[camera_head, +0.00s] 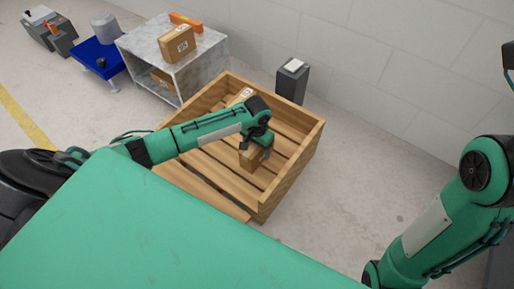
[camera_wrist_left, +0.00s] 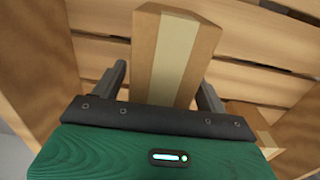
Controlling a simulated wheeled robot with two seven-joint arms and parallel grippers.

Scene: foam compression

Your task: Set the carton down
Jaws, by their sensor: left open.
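A brown carton (camera_head: 249,158) is inside the wooden crate (camera_head: 290,172), below my left gripper (camera_head: 263,146). It appears to rest on the slatted floor, though the arm hides part of it. In the left wrist view the carton (camera_wrist_left: 178,48), with a pale tape strip, lies between the two fingers of my left gripper (camera_wrist_left: 162,80). The fingers are open, with a gap visible on each side. A second carton (camera_head: 241,96) with a white label sits at the back of the crate. My right arm shows at the right, but its gripper is out of frame.
A grey shelf unit (camera_head: 212,55) behind the crate holds a labelled carton (camera_head: 177,43) and an orange item (camera_head: 186,21). A dark grey post (camera_head: 292,82) stands behind the crate near the wall. Bare floor (camera_head: 350,170) lies right of the crate.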

